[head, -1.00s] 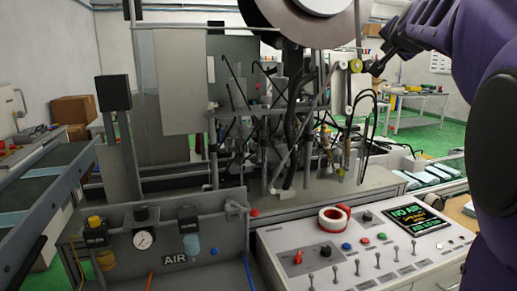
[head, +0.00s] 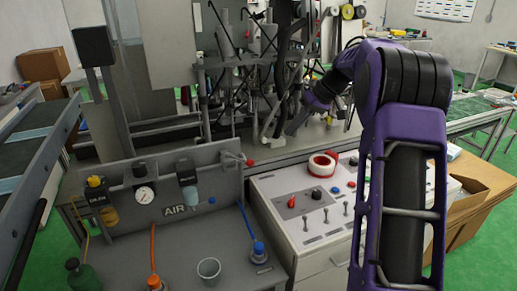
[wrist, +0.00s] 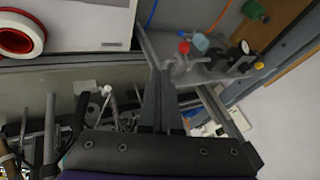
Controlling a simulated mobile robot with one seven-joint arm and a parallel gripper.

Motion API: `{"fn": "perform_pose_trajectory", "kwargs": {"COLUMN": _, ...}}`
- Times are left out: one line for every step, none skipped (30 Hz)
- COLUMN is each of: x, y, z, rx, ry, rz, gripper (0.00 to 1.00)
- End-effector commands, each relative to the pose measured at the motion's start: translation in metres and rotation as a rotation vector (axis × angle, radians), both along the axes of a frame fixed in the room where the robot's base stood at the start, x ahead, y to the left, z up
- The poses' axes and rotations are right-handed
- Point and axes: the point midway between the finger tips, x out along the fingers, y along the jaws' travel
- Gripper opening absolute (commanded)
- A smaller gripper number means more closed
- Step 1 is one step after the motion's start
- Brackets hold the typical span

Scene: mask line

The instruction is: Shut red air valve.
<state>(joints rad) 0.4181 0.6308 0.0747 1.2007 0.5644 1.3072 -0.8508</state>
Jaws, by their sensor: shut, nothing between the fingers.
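The red air valve (head: 236,159) is at the upper right end of the grey AIR panel (head: 224,180) in the head view. Its red tip points right. In the wrist view, the valve (wrist: 180,66) with its red tip is just beyond my fingertips, near the picture's middle. My gripper (head: 291,129) is to the right of the valve in the head view, apart from it, in front of the machine's hoses. In the wrist view, my gripper's fingers (wrist: 160,72) are together and hold nothing. Contact with the valve cannot be made out.
A white control box (head: 282,184) with switches and a red-white tape roll (head: 322,165) stands right of the panel. The machine's rods and hoses (head: 265,75) crowd behind my gripper.

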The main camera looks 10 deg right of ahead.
Motion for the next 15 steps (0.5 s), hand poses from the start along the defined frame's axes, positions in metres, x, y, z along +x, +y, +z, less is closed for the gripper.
{"fn": "perform_pose_trajectory", "kwargs": {"x": 0.000, "y": 0.002, "z": -0.003, "rx": 0.004, "ry": 0.002, "rz": 0.006, "gripper": 0.00}}
{"fn": "perform_pose_trajectory", "kwargs": {"x": 0.000, "y": 0.003, "z": -0.005, "rx": 0.005, "ry": 0.001, "rz": 0.007, "gripper": 0.00}}
{"fn": "perform_pose_trajectory", "kwargs": {"x": 0.001, "y": 0.006, "z": -0.009, "rx": 0.005, "ry": 0.002, "rz": 0.008, "gripper": 0.00}}
{"fn": "perform_pose_trajectory", "kwargs": {"x": 0.002, "y": 0.008, "z": -0.012, "rx": 0.004, "ry": 0.002, "rz": 0.007, "gripper": 0.00}}
{"fn": "perform_pose_trajectory", "kwargs": {"x": 0.003, "y": 0.010, "z": -0.016, "rx": 0.004, "ry": 0.002, "rz": 0.007, "gripper": 0.00}}
{"fn": "perform_pose_trajectory", "kwargs": {"x": 0.005, "y": 0.014, "z": -0.022, "rx": 0.004, "ry": 0.003, "rz": 0.008, "gripper": 0.00}}
{"fn": "perform_pose_trajectory", "kwargs": {"x": 0.006, "y": 0.017, "z": -0.027, "rx": 0.004, "ry": 0.003, "rz": 0.007, "gripper": 0.00}}
{"fn": "perform_pose_trajectory", "kwargs": {"x": 0.008, "y": 0.020, "z": -0.032, "rx": 0.004, "ry": 0.004, "rz": 0.006, "gripper": 0.00}}
{"fn": "perform_pose_trajectory", "kwargs": {"x": 0.009, "y": 0.025, "z": -0.040, "rx": 0.005, "ry": 0.004, "rz": 0.006, "gripper": 0.00}}
{"fn": "perform_pose_trajectory", "kwargs": {"x": 0.011, "y": 0.028, "z": -0.045, "rx": 0.004, "ry": 0.004, "rz": 0.006, "gripper": 0.00}}
{"fn": "perform_pose_trajectory", "kwargs": {"x": 0.013, "y": 0.032, "z": -0.051, "rx": 0.004, "ry": 0.005, "rz": 0.006, "gripper": 0.00}}
{"fn": "perform_pose_trajectory", "kwargs": {"x": 0.015, "y": 0.036, "z": -0.058, "rx": 0.003, "ry": 0.004, "rz": 0.006, "gripper": 0.00}}
{"fn": "perform_pose_trajectory", "kwargs": {"x": 0.016, "y": 0.039, "z": -0.064, "rx": 0.003, "ry": 0.005, "rz": 0.006, "gripper": 0.00}}
{"fn": "perform_pose_trajectory", "kwargs": {"x": 0.018, "y": 0.043, "z": -0.069, "rx": 0.003, "ry": 0.005, "rz": 0.006, "gripper": 0.00}}
{"fn": "perform_pose_trajectory", "kwargs": {"x": 0.020, "y": 0.047, "z": -0.076, "rx": 0.003, "ry": 0.004, "rz": 0.006, "gripper": 0.00}}
